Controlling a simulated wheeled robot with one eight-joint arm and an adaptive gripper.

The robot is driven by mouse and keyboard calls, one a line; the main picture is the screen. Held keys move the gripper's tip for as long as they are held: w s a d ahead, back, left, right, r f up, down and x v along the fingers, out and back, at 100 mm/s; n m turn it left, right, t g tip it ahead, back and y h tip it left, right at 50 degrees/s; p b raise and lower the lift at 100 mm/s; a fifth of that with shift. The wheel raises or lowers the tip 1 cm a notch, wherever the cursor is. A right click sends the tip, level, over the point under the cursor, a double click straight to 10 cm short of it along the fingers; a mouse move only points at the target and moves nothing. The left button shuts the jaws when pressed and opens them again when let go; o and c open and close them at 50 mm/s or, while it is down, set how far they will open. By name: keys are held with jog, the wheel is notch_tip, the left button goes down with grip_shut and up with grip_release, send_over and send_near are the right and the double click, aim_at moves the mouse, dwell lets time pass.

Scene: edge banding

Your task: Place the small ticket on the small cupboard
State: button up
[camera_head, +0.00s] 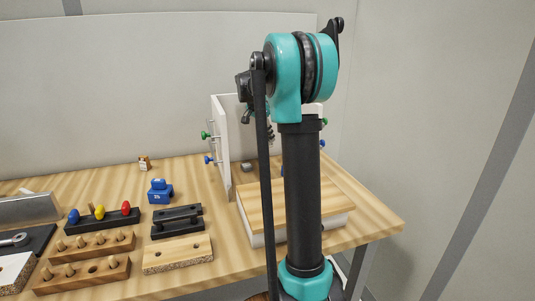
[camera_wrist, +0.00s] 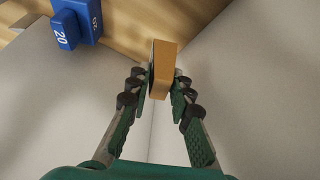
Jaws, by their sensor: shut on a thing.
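My gripper (camera_wrist: 160,82) is shut on a small tan-orange block-like piece, which I take for the small ticket (camera_wrist: 163,68). The piece stands out past the fingertips in the wrist view. In the head view my gripper is mostly hidden behind my arm, near the white upright panels, so the held piece cannot be made out there. The small cupboard seems to be the white panelled unit (camera_head: 221,140) with green and blue knobs at the back of the table; my arm covers much of it.
A wooden table (camera_head: 205,275) carries several holders and blocks. A small tan piece (camera_head: 144,163) stands at the back left. A blue block (camera_head: 160,192) is near the middle. A wood-topped white box (camera_head: 258,213) lies at the right, partly behind my arm. Blue weights (camera_wrist: 75,25) marked 20 show in the wrist view.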

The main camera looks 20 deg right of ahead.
aim_at(266, 147)
jog(key=shift+f, duration=3.85)
jog(key=shift+f, duration=0.15)
jog(key=o, duration=0.9)
jog(key=v, duration=1.2)
jog(key=shift+d, duration=0.1)
